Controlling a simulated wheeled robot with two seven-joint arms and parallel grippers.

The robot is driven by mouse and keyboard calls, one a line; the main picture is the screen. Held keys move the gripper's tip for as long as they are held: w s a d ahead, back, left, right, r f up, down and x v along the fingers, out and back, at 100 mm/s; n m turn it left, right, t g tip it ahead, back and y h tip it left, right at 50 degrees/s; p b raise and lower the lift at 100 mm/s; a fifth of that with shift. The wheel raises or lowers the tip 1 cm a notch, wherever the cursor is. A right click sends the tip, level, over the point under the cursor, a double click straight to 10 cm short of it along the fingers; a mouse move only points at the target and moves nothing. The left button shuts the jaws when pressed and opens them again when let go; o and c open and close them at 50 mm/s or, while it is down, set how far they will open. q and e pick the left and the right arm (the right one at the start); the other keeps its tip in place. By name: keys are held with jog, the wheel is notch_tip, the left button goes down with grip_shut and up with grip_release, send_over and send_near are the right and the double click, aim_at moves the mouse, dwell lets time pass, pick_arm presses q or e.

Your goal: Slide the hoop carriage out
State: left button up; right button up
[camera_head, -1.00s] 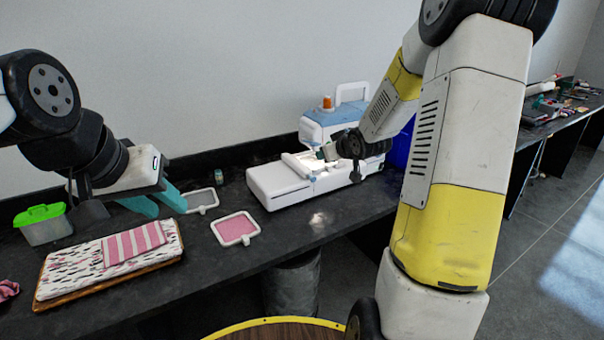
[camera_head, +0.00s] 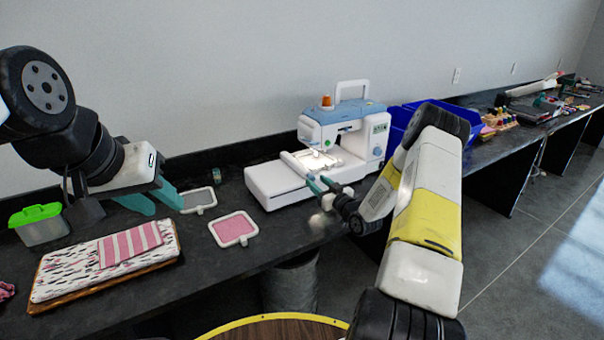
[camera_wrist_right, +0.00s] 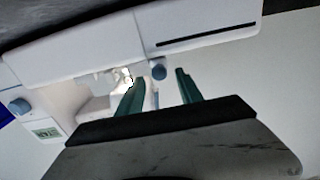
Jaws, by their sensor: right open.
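The white and blue sewing machine (camera_head: 375,135) stands on the black counter, its lamp lit. The hoop carriage (camera_head: 292,162) is a white bar lying across the machine's flat white bed. A blue-grey knob (camera_wrist_right: 160,72) shows at the carriage's near end in the right wrist view. My right gripper (camera_head: 319,186) is open at the front of the machine, beside the carriage's near end. In the right wrist view its teal fingers (camera_wrist_right: 160,86) stand apart with the knob beyond them; contact cannot be told. My left gripper (camera_head: 168,203) is open and empty above the counter, left of the machine.
A pink-filled hoop (camera_head: 234,229) and a grey-filled hoop (camera_head: 199,200) lie left of the machine. A board with folded fabric (camera_head: 75,265) and a green-lidded box (camera_head: 40,225) are further left. Blue bins (camera_head: 397,134) stand behind the machine's right side.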

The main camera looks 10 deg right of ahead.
aim_at(314, 178)
jog(key=shift+x, duration=2)
grip_shut()
jog(key=shift+d, duration=0.1)
